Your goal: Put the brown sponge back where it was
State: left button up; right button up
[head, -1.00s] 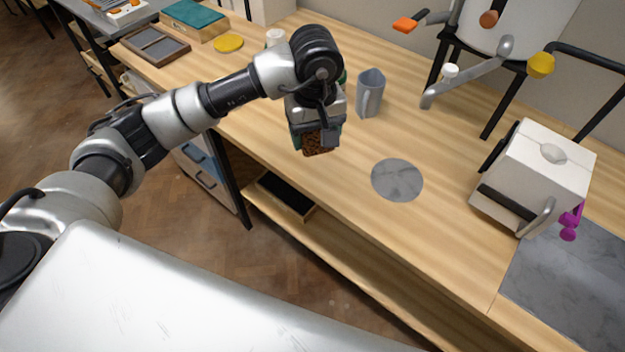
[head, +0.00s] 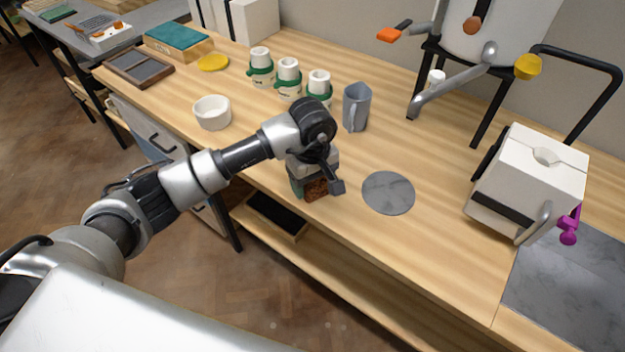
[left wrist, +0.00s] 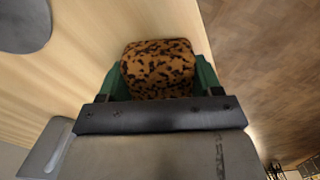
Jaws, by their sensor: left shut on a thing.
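The brown sponge (head: 316,188), mottled with dark spots, is between the fingers of my left gripper (head: 312,186), which is shut on it. In the left wrist view the sponge (left wrist: 158,68) fills the space between the green fingers (left wrist: 160,82). The gripper is low by the front edge of the wooden table (head: 420,235), left of a round grey disc. I cannot tell whether the sponge touches the table top. My right gripper is not in view.
The grey disc (head: 388,193) lies flat to the right of my gripper. A grey-blue pitcher (head: 356,108), several white jars with green bands (head: 289,80) and a white bowl (head: 212,113) stand behind and left. A white box-shaped device (head: 530,185) stands right.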

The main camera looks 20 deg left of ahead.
pick_arm(q)
jog(key=shift+f, duration=0.15)
jog(key=shift+f, duration=0.15)
jog(key=o, duration=0.9)
notch_tip(320, 180, up, 12)
jog(key=b, duration=0.1)
jog(key=shift+w, duration=0.1)
